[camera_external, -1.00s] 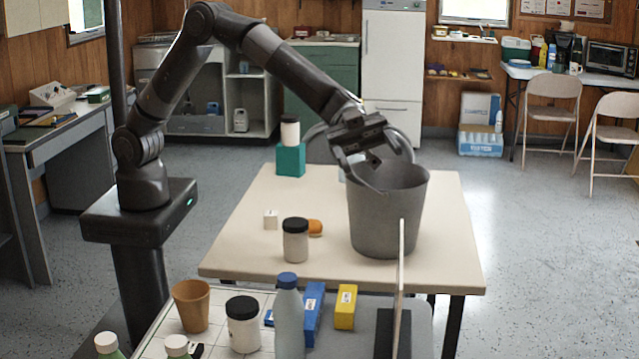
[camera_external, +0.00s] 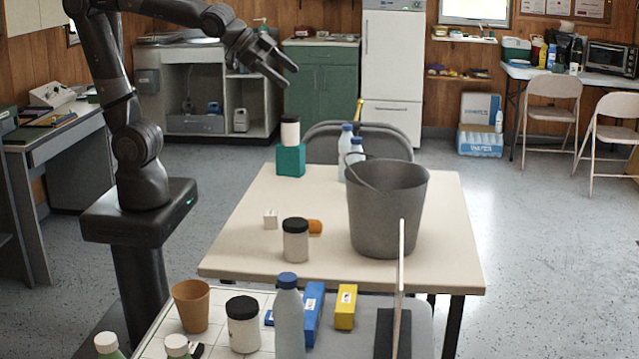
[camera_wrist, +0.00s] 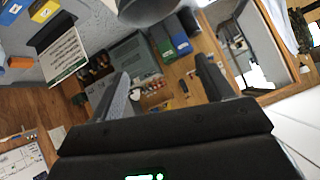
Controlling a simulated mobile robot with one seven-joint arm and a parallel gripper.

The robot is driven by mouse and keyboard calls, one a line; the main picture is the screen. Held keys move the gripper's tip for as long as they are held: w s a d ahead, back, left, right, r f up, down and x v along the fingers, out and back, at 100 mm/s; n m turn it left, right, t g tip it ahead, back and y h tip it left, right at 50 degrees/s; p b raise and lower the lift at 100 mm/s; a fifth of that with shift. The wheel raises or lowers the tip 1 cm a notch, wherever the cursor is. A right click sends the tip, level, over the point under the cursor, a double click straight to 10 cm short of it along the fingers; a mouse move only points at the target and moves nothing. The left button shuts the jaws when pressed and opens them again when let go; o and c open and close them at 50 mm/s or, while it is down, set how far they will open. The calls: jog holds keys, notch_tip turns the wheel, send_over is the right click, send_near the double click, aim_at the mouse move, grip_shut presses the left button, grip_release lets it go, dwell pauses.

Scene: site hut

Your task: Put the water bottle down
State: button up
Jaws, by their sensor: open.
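Two pale water bottles with blue caps, one (camera_external: 345,139) and another (camera_external: 356,151), stand upright behind the grey bucket (camera_external: 388,215) on the cream table (camera_external: 245,250). The bucket's rim and wall hide their lower parts. A third blue-capped bottle (camera_external: 289,325) stands in the foreground. My gripper (camera_external: 287,76) is open and empty, raised high to the left of the table bottles and well apart from them. In the wrist view its two fingers (camera_wrist: 160,75) are spread with nothing between them.
A teal block (camera_external: 291,160) carries a black-lidded white jar (camera_external: 290,131) at the table's back left. Another such jar (camera_external: 295,240), an orange object (camera_external: 315,227) and a white cube (camera_external: 270,219) sit nearer the front. The table's left middle is clear.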

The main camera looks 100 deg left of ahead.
jog(key=s+a+f+n+g, duration=0.1)
jog(key=s+f, duration=0.3)
jog(key=s, duration=0.5)
jog(key=s+a+f+n+g+h, duration=0.1)
jog(key=s+f+g, duration=0.2)
jog(key=s, duration=0.6)
jog(key=shift+f+g, duration=0.3)
jog(key=shift+f, duration=0.3)
